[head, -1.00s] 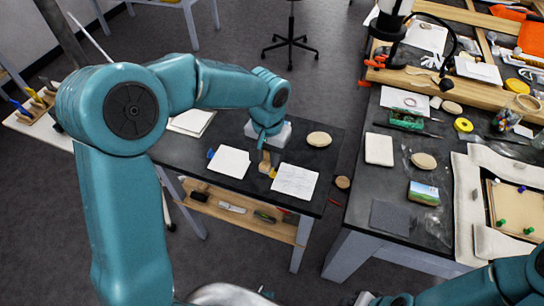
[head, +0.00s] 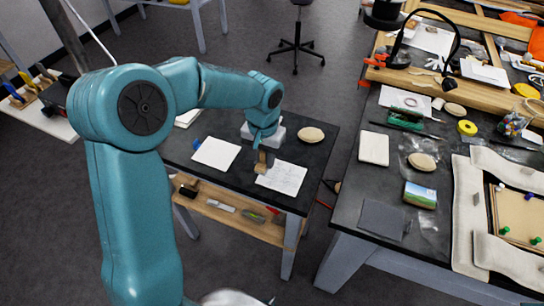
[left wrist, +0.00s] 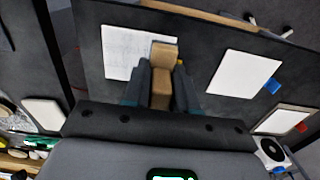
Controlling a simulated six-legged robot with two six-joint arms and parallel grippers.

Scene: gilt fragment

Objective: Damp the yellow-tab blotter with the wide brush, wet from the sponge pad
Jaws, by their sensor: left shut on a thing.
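My left gripper (head: 263,152) is shut on the wide brush (head: 262,165), a tan wooden block that points down. The brush also shows between the dark fingers in the left wrist view (left wrist: 162,75). The yellow-tab blotter (head: 284,179) is a white sheet with faint marks on the dark table; its yellow tab shows beside the brush in the left wrist view (left wrist: 179,62). The brush end overlaps the blotter's edge in both views; I cannot tell whether they touch. I cannot tell which thing is the sponge pad. My right gripper is out of view.
A plain white sheet with a blue tab (head: 216,153) lies left of the brush. A cream oval piece (head: 311,134) lies at the back right of the same table (head: 300,152). A gap of floor separates it from the cluttered right-hand bench (head: 345,215).

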